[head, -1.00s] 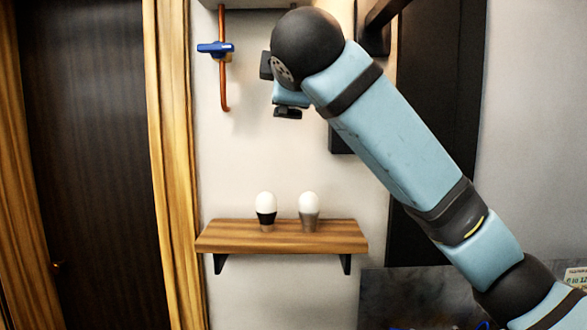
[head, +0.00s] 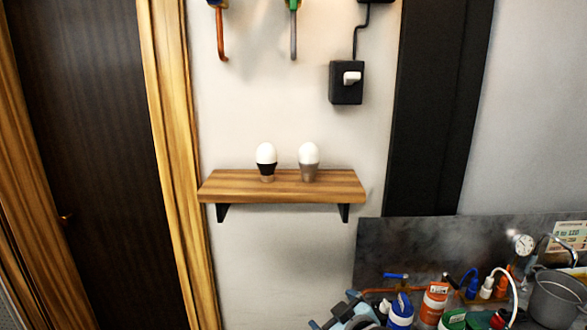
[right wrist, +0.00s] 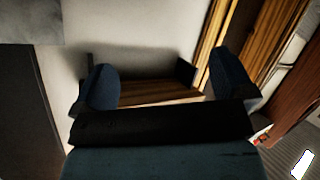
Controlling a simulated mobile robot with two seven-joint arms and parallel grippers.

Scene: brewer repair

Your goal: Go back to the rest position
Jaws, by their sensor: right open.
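My right gripper (right wrist: 163,80) is open and empty in the right wrist view, its two dark blue fingers wide apart. Beyond them I see the wooden shelf (right wrist: 155,93) and its dark brackets. In the head view, light blue and black parts at the bottom edge look like my right gripper (head: 347,314), low and below the shelf. No other part of my right arm shows clearly there. My left gripper is in neither view.
Two bulbs, one with a black base (head: 266,162) and one with a grey base (head: 308,162), stand on the wall shelf (head: 285,193). A bench at lower right holds several bottles, a grey pot (head: 556,300) and a gauge (head: 523,245). A dark door (head: 85,150) is at left.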

